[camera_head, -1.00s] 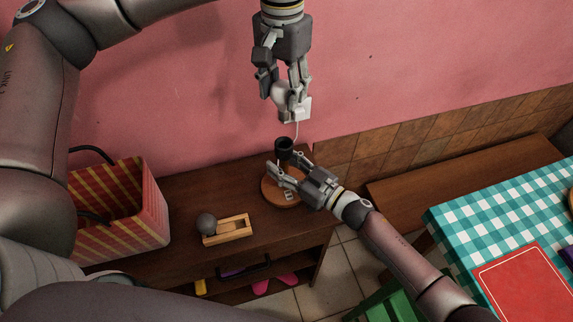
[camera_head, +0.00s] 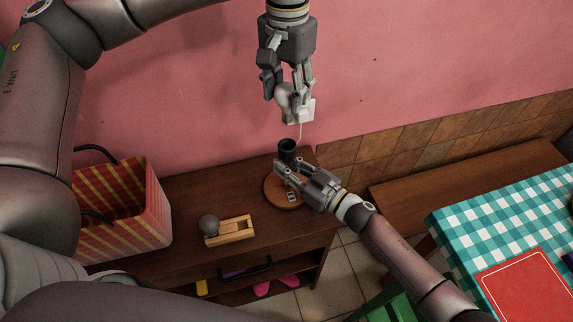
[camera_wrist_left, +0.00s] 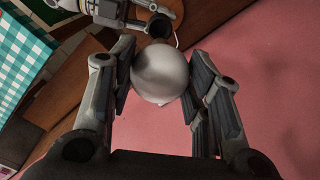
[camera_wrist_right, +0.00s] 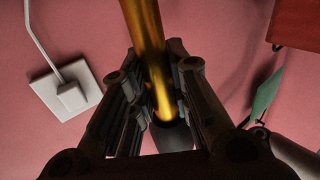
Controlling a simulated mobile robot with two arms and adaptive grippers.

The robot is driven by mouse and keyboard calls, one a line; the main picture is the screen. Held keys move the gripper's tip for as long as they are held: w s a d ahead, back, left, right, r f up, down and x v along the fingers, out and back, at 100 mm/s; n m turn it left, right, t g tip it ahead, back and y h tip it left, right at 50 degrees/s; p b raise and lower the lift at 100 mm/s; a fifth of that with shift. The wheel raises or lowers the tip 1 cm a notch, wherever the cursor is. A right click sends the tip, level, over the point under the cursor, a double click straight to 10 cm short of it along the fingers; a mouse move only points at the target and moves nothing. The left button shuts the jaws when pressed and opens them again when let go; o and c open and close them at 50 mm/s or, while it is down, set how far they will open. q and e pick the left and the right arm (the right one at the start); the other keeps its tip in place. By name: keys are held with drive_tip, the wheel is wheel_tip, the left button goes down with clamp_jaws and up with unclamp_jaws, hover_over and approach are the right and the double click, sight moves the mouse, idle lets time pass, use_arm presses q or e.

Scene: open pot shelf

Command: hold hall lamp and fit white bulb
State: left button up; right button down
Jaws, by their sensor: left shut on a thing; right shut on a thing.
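The white bulb (camera_wrist_left: 160,72) is a pale round globe between the fingers of my left gripper (camera_head: 290,102). My left gripper is shut on it and holds it above the lamp, apart from it. The hall lamp has a black socket (camera_head: 288,147) open upward and a round wooden base (camera_head: 274,192) on the shelf top. My right gripper (camera_head: 286,166) is shut on the lamp's stem below the socket. The brass stem (camera_wrist_right: 147,45) shows between its fingers in the right wrist view. The socket also shows beyond the bulb in the left wrist view (camera_wrist_left: 160,25).
A dark grey ball (camera_head: 209,224) sits at a wooden holder (camera_head: 235,229) on the shelf (camera_head: 185,200). A striped red bag (camera_head: 150,215) stands at the left. A white wall outlet (camera_wrist_right: 68,92) with a cord is behind the lamp. A checkered table (camera_head: 455,225) is at the right.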

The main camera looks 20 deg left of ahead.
sight(287, 122)
use_arm(q)
drive_tip(key=shift+f, duration=3.2)
drive_tip(key=shift+f, duration=0.35)
drive_tip(key=shift+f, duration=0.65)
drive_tip(key=shift+f, duration=0.8)
drive_tip(key=o, duration=0.9)
drive_tip(key=shift+c, duration=0.2)
drive_tip(key=shift+r, duration=0.1)
wheel_tip(287, 122, up, 12)
drive_tip(key=shift+f, duration=0.1)
